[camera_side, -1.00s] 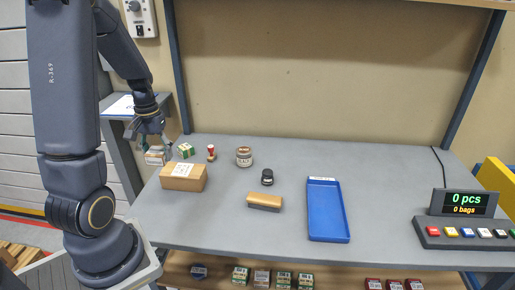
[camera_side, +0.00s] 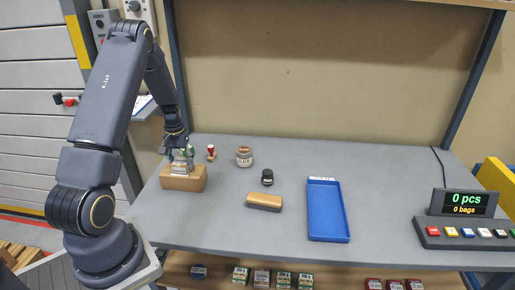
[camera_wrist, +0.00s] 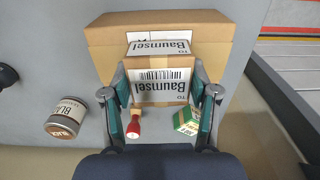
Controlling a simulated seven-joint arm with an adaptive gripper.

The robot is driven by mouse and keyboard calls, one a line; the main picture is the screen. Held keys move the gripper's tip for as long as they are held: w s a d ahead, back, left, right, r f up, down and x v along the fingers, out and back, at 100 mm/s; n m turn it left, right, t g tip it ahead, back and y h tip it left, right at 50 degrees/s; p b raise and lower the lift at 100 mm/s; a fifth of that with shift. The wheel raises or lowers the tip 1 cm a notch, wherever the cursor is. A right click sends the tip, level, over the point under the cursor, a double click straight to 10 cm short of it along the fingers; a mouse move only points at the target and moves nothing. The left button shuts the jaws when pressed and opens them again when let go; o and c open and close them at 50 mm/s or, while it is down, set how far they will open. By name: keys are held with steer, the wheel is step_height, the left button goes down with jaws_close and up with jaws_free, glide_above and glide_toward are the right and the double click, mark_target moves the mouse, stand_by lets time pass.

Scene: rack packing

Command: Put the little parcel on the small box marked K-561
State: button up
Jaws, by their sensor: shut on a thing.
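The little parcel (camera_wrist: 161,86) is a small brown carton with white labels reading "Baumsel" in the wrist view. My gripper (camera_wrist: 162,92) is shut on it, one finger on each side. In the side view the parcel (camera_side: 181,166) is in my gripper (camera_side: 180,160), at the top of a larger cardboard box (camera_side: 184,184) on the table's left end. The box also shows behind the parcel in the wrist view (camera_wrist: 105,38). Its marking is mostly hidden, so I cannot read K-561. I cannot tell whether parcel and box touch.
A green-and-white carton (camera_wrist: 187,121) and a red stamp (camera_wrist: 134,126) stand close to my gripper. A jar (camera_side: 244,157), a dark small pot (camera_side: 267,177), a wooden-backed brush (camera_side: 264,202) and a blue tray (camera_side: 328,211) lie to the right. The table's right back is clear.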

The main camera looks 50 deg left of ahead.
mark_target(182, 161)
steer(key=o, duration=1.2)
steer(key=shift+f, duration=0.1)
step_height(182, 161, up, 12)
steer(key=w+d+r+m+t, duration=0.1)
steer(key=w+d+r+m, duration=0.15)
steer(key=d+r, duration=0.65)
steer(key=s+d+r+m+t, duration=0.1)
steer(key=d+r, duration=0.1)
steer(key=d, duration=0.4)
steer(key=s+d+r+m+t, duration=0.1)
steer(key=d+r, duration=0.2)
steer(key=d, duration=0.3)
steer(key=s+d+r+m+t, duration=0.1)
steer(key=s+d+m, duration=0.3)
steer(key=s+d, duration=0.5)
steer(key=shift+d+t, duration=0.8)
steer(key=shift+d, duration=0.45)
